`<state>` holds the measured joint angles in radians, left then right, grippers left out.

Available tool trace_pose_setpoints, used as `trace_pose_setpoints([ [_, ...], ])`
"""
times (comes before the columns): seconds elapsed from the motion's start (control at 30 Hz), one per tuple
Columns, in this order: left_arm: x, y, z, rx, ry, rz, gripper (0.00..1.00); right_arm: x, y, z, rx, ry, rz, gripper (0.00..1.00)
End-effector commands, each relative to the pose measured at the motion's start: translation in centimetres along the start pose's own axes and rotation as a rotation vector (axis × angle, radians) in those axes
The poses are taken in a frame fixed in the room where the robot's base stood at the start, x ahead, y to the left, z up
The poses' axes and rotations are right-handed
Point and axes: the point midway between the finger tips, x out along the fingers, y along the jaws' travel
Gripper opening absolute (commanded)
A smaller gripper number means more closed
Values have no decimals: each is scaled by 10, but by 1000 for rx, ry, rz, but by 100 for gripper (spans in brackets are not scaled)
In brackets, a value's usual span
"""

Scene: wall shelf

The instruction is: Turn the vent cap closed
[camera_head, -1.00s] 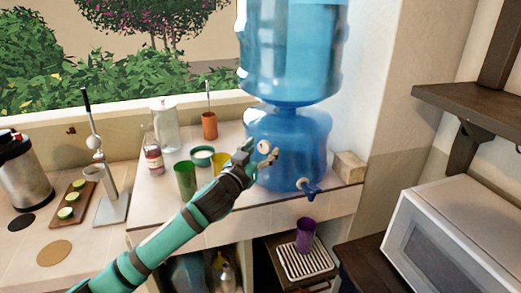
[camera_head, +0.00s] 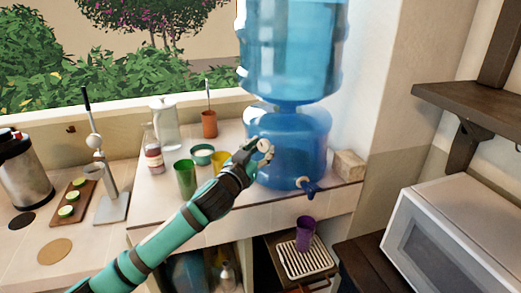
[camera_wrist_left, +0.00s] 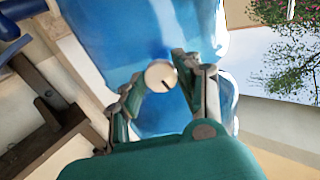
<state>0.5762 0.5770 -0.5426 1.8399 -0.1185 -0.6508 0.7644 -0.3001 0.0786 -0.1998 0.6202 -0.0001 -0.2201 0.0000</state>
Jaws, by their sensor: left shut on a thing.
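The vent cap (camera_head: 264,145) is a small cream disc on the front of the lower blue water jug (camera_head: 292,168). In the left wrist view the cap (camera_wrist_left: 160,75) faces me, with a short dark mark slanting on its face. My left gripper (camera_head: 259,151) comes up from the lower left and is shut on the cap. In the wrist view its two green and grey fingers (camera_wrist_left: 157,86) stand on either side of the cap. The exact contact is hard to see. My right gripper is not in view.
A blue tap (camera_head: 310,187) sticks out low on the jug, above a purple cup (camera_head: 304,235) on a drip tray (camera_head: 308,260). Green (camera_head: 185,179) and yellow (camera_head: 221,163) cups stand left of the gripper. A sponge-like block (camera_head: 349,165) lies right of the jug.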

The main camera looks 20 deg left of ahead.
Motion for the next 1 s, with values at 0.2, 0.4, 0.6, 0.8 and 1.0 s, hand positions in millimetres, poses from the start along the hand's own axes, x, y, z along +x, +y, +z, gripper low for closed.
trace_pose_setpoints([
  [0.2,0,-1,-1,146,5,-1,1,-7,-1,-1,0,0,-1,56],
  [0.4,0,-1,-1,332,13,-1,1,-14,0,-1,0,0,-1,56],
  [0.6,0,-2,-2,524,21,0,1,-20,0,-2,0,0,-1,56],
  [0.8,0,-2,-1,714,29,0,1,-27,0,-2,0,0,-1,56],
  [1.0,0,-2,-2,905,37,0,1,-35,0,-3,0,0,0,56],
])
